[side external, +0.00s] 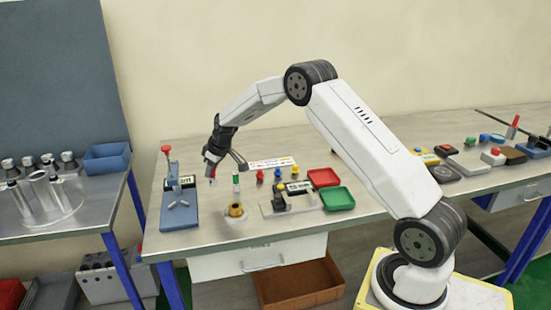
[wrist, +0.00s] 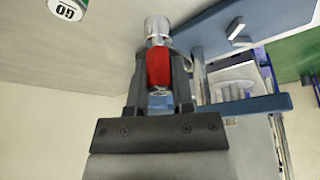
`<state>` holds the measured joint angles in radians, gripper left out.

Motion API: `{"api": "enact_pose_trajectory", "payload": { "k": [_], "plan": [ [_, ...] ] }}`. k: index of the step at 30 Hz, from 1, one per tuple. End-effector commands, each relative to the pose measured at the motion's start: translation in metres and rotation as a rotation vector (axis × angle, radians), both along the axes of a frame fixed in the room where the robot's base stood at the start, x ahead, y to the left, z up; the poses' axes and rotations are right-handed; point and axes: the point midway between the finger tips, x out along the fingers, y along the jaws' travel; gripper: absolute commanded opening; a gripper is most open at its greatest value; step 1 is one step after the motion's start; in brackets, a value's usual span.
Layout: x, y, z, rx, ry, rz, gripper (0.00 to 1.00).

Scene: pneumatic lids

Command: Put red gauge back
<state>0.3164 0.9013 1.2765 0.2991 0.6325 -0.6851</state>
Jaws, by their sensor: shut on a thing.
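The red gauge (wrist: 159,68) has a red middle and a bright metal end, and it is between my gripper's fingers (wrist: 160,92) in the wrist view. In the side view my gripper (side external: 211,174) is shut on it above the table, between the blue fixture and the green gauge. The gauge's lower end seems clear of the table. The green-and-white gauge (side external: 236,183) stands upright to the right of my gripper. Its round top marked "GO" (wrist: 67,9) shows in the wrist view's upper left corner. I cannot make out an empty seat for the red gauge.
A blue fixture (side external: 179,215) with a red-knobbed post stands left of my gripper. A brass ring part (side external: 236,210) sits on a pale base in front. Several coloured knobbed pieces, a red tray (side external: 324,177) and a green tray (side external: 338,198) lie to the right.

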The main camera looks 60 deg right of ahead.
Motion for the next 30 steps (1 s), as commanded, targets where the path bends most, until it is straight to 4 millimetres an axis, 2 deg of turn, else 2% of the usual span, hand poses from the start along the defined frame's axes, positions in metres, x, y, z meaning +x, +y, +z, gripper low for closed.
{"api": "enact_pose_trajectory", "payload": {
  "k": [5,13,27,28,30],
  "plan": [
    [0.005,-0.001,-0.007,0.000,0.000,0.000,0.00],
    [0.005,-0.001,-0.034,-0.001,0.000,0.001,0.00],
    [0.005,-0.001,-0.039,-0.001,-0.001,0.000,0.00],
    [0.005,-0.001,-0.039,0.000,0.000,0.000,0.35],
    [0.005,-0.001,-0.039,0.000,0.000,0.000,0.57]
  ]
}}
